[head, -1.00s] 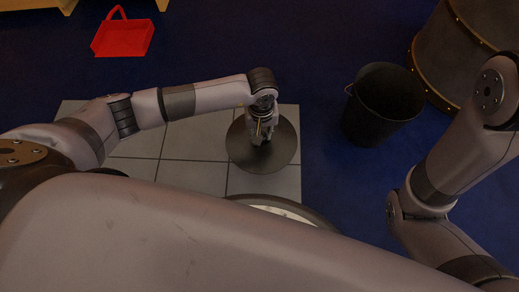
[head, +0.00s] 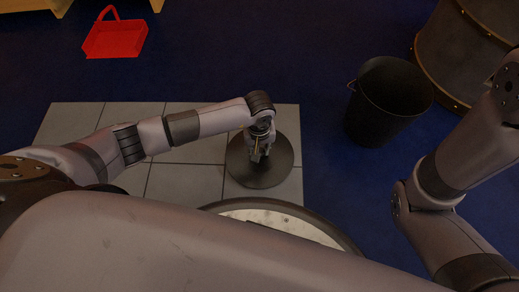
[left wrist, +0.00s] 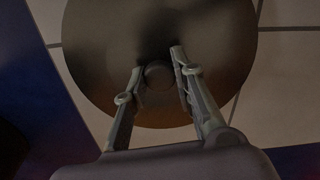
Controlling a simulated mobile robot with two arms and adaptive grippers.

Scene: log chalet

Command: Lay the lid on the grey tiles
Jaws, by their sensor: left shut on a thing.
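The lid (head: 275,173) is a dark round disc with a small knob, and it also shows in the left wrist view (left wrist: 100,45). It is over the right part of the grey tiles (head: 190,182), which also show in the left wrist view (left wrist: 285,60). My left gripper (head: 258,158) points down at the lid's middle. In the left wrist view its two fingers (left wrist: 158,65) are on either side of the knob, shut on it. I cannot tell whether the lid touches the tiles or hangs just above them. My right arm shows at the right, but its gripper is out of view.
A round dark-rimmed vessel with a pale speckled inside (head: 285,222) is partly hidden behind my body at the bottom. A black bucket (head: 385,105) stands right of the tiles. A large drum-like container (head: 465,55) is at the far right. A red basket (head: 115,40) lies at the back left.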

